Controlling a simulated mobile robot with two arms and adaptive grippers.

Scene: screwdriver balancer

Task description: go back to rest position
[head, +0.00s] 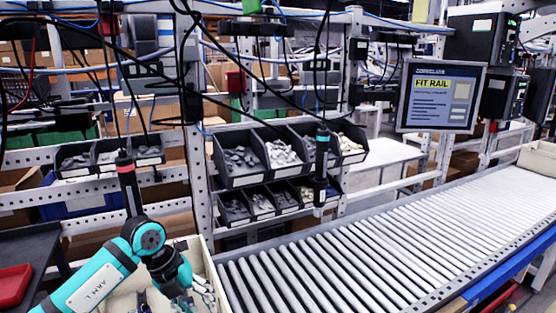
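My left arm, teal and black, comes in at the lower left of the head view. Its gripper (178,297) points down over a cream bin (207,262) near the bottom edge. The fingertips are dark, small and partly cut off, so I cannot tell whether they are open or shut. My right gripper is not in view. One hanging screwdriver (320,165), black with a green band, hangs upright in front of the parts bins. Another hanging tool (127,178), black with red bands, hangs just behind my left arm.
A roller conveyor (380,235) runs from the lower middle to the right and looks empty. Black parts bins (243,158) sit on the rack behind it. A monitor (440,97) reads "FIT RAIL". A red tray (14,285) lies at far left. Cables hang across the upper left.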

